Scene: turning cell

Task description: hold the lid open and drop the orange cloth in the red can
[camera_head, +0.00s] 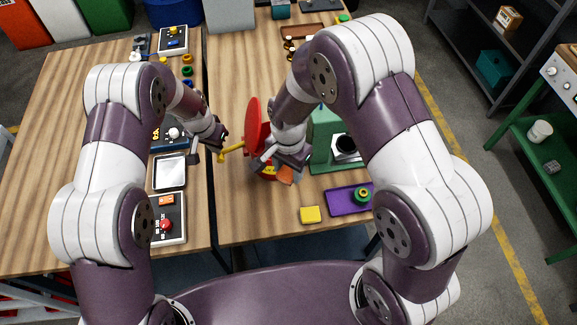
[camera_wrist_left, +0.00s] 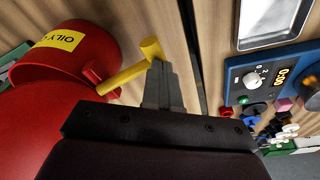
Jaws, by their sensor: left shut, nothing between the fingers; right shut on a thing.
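The red can (camera_head: 267,177) stands on the wooden bench, mostly hidden behind my right gripper. Its yellow label (camera_wrist_left: 58,39) shows in the left wrist view. The red lid (camera_head: 252,124) stands raised, nearly upright, at the can's left. A yellow lever (camera_head: 233,148) sticks out to the left. My left gripper (camera_head: 195,156) is shut and empty beside the lever's end; in the left wrist view its fingertips (camera_wrist_left: 159,72) appear at the lever's tip, contact unclear. My right gripper (camera_head: 284,164) is shut on the orange cloth (camera_head: 286,175), over or just in front of the can; which is unclear.
A green machine (camera_head: 322,128) stands close right of the can. A purple tray (camera_head: 342,201) and a yellow block (camera_head: 310,214) lie at the front right. A silver tray (camera_head: 170,173) and a control box (camera_head: 171,220) with a red button are on the left bench.

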